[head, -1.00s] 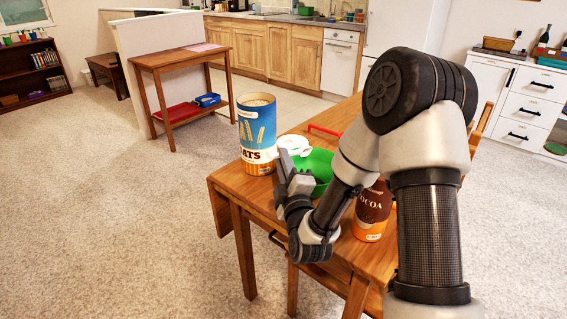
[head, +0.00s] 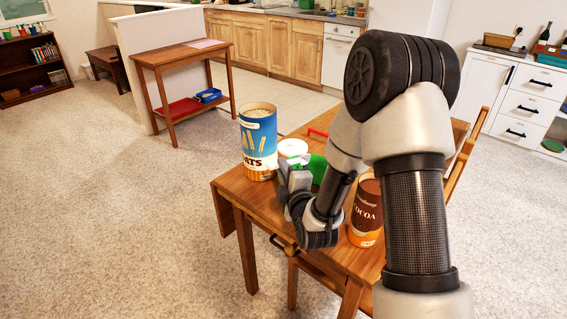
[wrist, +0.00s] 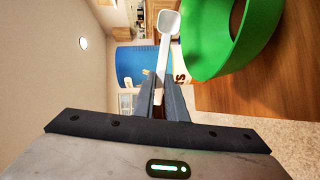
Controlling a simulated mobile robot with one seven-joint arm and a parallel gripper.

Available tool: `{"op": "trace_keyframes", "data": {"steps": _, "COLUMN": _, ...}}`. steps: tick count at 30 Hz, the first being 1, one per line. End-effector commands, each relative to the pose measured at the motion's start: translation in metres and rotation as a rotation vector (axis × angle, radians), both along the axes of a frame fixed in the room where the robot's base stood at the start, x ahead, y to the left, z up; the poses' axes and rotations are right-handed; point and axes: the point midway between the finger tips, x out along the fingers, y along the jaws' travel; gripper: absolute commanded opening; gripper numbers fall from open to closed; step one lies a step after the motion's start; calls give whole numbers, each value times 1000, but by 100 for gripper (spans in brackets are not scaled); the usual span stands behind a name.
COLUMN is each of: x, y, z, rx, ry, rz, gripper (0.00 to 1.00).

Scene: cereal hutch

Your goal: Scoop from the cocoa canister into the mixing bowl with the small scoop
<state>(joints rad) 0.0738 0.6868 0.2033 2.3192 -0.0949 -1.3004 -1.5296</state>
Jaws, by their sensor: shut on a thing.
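The brown and orange cocoa canister (head: 366,212) stands on the wooden table, to the right of my forearm in the head view. The green mixing bowl (head: 317,168) is mostly hidden behind my arm; in the wrist view its green side (wrist: 232,40) fills the upper right. My gripper (head: 290,180) is over the table's left part, between the oats canister and the cocoa canister. In the wrist view my gripper (wrist: 163,98) is shut on the handle of the small white scoop (wrist: 168,24). The scoop's head sticks out beyond the fingertips, beside the bowl.
A tall blue oats canister (head: 258,142) stands at the table's (head: 228,187) back left, close to my gripper. A white round thing (head: 293,147) is beside it. A red item (head: 317,132) lies behind. A chair (head: 466,155) is at the table's right.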

Motion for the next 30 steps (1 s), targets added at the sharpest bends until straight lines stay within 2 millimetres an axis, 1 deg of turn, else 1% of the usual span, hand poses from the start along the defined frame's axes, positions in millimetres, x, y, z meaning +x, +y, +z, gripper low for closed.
{"op": "trace_keyframes", "data": {"steps": 1, "x": 0, "y": 0, "z": 7, "rx": -14, "ry": 13, "rz": 4, "gripper": 0}}
{"op": "trace_keyframes", "data": {"steps": 30, "x": 3, "y": 0, "z": 22, "rx": -290, "ry": 334, "rz": 85, "gripper": 0}}
